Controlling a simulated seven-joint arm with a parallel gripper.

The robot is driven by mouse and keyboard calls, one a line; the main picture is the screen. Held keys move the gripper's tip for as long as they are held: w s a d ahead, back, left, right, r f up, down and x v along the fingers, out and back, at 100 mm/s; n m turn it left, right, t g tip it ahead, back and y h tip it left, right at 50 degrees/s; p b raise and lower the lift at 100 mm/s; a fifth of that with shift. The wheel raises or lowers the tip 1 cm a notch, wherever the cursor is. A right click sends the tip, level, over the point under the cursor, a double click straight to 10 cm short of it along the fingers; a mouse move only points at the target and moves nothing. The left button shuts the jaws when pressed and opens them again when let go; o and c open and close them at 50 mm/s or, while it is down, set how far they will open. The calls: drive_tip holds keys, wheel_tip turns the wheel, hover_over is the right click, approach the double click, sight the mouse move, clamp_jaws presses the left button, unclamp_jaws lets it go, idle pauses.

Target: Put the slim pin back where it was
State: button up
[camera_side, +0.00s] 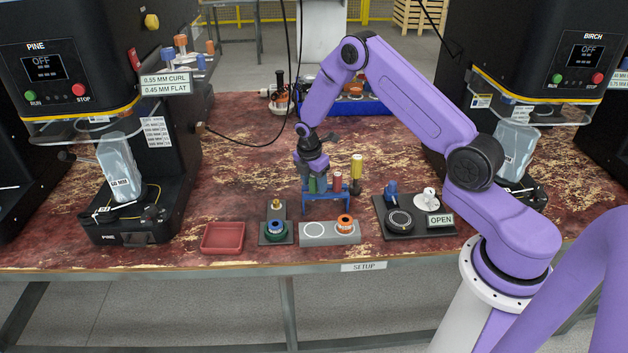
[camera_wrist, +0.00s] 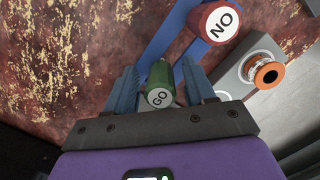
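My gripper (camera_side: 312,178) hangs over the left end of a small blue rack (camera_side: 327,205). In the wrist view its two fingers (camera_wrist: 160,85) stand either side of a green-capped pin marked GO (camera_wrist: 159,92), with a narrow gap showing on each side. The green pin also shows at the fingers in the side view (camera_side: 311,186). Beside it on the rack is a red-capped pin (camera_side: 337,182), marked NO in the wrist view (camera_wrist: 218,22). A yellow-topped piece (camera_side: 356,168) stands to its right. Which pin is slim, I cannot tell; the shafts are hidden.
A dark plate (camera_side: 408,232) with an OPEN label lies right. Machines PINE (camera_side: 45,75) and BIRCH (camera_side: 575,75) flank the table.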

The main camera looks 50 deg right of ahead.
wheel_tip(320, 180, up, 13)
drive_tip(key=a, duration=0.2)
drive_tip(key=s+a+r+m, duration=0.1)
drive_tip(key=s+a+r, duration=0.45)
drive_tip(key=a, duration=0.35)
drive_tip(key=s+a+r+m+y, duration=0.1)
drive_tip(key=s+a+r+m, duration=0.15)
drive_tip(key=s+a, duration=0.5)
drive_tip(key=s+d+r+m, duration=0.1)
drive_tip(key=s, duration=1.1)
drive_tip(key=s+d+r+m+y, duration=0.1)
drive_tip(key=s+r, duration=0.1)
drive_tip(key=s, duration=1)
drive_tip(key=shift+s+d+r, duration=0.2)
drive_tip(key=shift+s, duration=0.05)
